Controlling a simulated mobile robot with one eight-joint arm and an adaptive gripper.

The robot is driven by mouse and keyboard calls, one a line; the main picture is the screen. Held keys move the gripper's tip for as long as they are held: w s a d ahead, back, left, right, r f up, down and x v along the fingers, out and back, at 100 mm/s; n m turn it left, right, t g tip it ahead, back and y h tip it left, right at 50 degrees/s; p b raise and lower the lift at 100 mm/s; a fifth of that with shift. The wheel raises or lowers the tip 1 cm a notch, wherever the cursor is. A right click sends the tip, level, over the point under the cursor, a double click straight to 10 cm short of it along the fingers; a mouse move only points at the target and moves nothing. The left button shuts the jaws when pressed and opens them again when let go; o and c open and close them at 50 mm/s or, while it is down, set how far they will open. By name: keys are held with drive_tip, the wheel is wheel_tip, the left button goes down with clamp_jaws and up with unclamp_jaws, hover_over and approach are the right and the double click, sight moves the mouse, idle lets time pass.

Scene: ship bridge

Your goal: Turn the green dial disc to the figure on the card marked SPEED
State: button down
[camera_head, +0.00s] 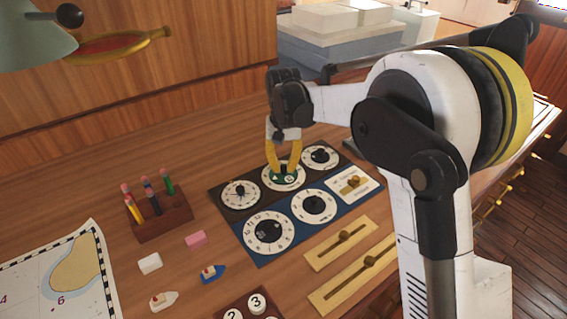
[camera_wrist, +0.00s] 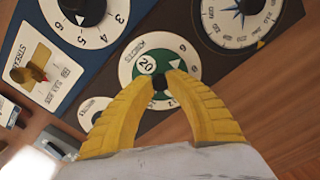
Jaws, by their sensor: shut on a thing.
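The green dial disc (camera_head: 275,180) sits in a white ring face in the middle of the dark panel. In the wrist view the green disc (camera_wrist: 140,82) shows a white triangle and a white round spot reading 20, with a black knob (camera_wrist: 160,83) at its centre. My gripper (camera_head: 284,168) comes down from above with its yellow fingers closed on that knob; they also show in the wrist view (camera_wrist: 161,88) and cover part of the disc and ring. I cannot make out a card marked SPEED in either view.
A compass dial (camera_head: 240,194) and another dial (camera_head: 320,157) flank the green one. Brass sliders (camera_head: 343,239), a pen block (camera_head: 160,218), erasers, toy boats (camera_head: 212,274) and a chart (camera_head: 35,285) lie around.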

sight(284, 167)
drive_tip(key=shift+n, duration=0.6)
drive_tip(key=shift+p, duration=0.3)
drive_tip(key=c, duration=1.3)
unclamp_jaws()
drive_tip(key=shift+o, duration=0.2)
wheel_tip(284, 167, up, 12)
